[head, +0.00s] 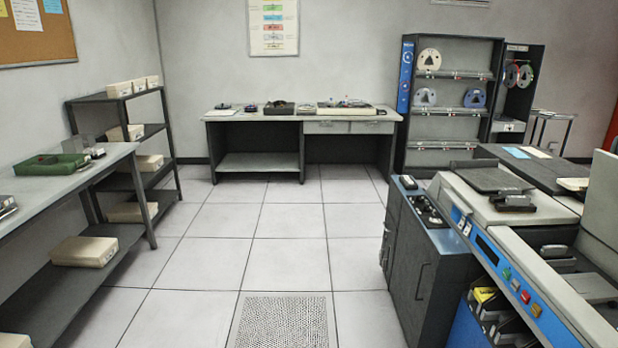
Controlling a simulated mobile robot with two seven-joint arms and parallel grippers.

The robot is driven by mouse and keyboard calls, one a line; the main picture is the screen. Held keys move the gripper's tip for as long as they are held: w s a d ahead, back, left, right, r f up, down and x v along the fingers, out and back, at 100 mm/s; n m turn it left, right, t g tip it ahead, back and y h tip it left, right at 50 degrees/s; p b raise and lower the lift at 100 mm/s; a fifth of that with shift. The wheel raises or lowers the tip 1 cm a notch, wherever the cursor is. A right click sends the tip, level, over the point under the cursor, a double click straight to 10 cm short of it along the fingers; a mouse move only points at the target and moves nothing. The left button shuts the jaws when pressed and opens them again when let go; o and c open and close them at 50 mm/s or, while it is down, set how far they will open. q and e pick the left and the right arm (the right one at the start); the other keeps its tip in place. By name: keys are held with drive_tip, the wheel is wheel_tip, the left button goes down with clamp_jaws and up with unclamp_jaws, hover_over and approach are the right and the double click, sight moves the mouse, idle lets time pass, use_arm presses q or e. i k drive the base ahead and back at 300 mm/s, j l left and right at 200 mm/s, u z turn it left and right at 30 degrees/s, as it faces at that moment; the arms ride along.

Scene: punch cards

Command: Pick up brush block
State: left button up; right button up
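I cannot tell for sure which thing is the brush block. A small dark block-like part (513,203) sits on top of the card machine (470,208) at the right. Small dark items also lie on the back desk (230,117), among them a dark tray-like piece (279,107), too small to make out. A green tray (50,165) with small dark and red items stands on the left bench (30,190). Neither of my grippers shows in the head view.
Free tiled floor (290,220) runs down the middle, with a perforated panel (283,322) at the front. A dark shelf (118,98) with pale boxes stands at the left. A reel rack (452,85) stands at the back right. A dark cabinet (425,255) borders the right side.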

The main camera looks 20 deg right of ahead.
sight(554, 251)
drive_tip(key=i+z, duration=0.75)
drive_tip(key=i+j+z, duration=0.2)
drive_tip(key=i+z, duration=0.2)
drive_tip(key=i+j+z, duration=0.1)
drive_tip(key=i+z, duration=0.15)
drive_tip(key=z, duration=0.2)
drive_tip(key=i+j+z, duration=0.2)
drive_tip(key=z, duration=0.2)
drive_tip(key=i+j+z, duration=0.25)
drive_tip(key=z, duration=0.2)
drive_tip(key=i+j+z, duration=0.15)
drive_tip(key=z, duration=0.3)
drive_tip(key=i+j+z, duration=0.1)
drive_tip(key=j+z, duration=0.15)
drive_tip(key=z, duration=0.2)
drive_tip(key=j+z, duration=0.25)
drive_tip(key=z, duration=0.2)
drive_tip(key=i, duration=0.05)
